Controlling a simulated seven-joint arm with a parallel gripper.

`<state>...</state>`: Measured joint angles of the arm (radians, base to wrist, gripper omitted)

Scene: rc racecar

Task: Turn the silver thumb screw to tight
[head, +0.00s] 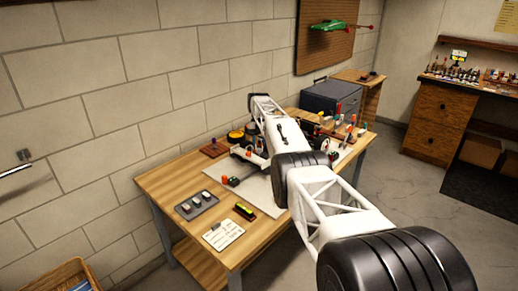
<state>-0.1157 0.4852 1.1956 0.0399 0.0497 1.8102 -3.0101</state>
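The silver thumb screw cannot be made out in the head view; it is too small or hidden. Car parts with dark wheels (325,144) show on both sides of my arm, over a pale mat (257,190) on the wooden workbench (160,184). My white and black arm reaches from the lower right across the bench and covers the middle of this area. Its far end is above the back of the bench. My gripper's fingers are hidden behind the arm, so its opening and contact do not show.
A grey tray with small parts (197,206), a yellow and black item (244,211) and a white note sheet (222,235) lie at the front left. A dark toolbox (330,98) and several upright coloured tools (350,131) stand at the back right. A brick wall borders the bench.

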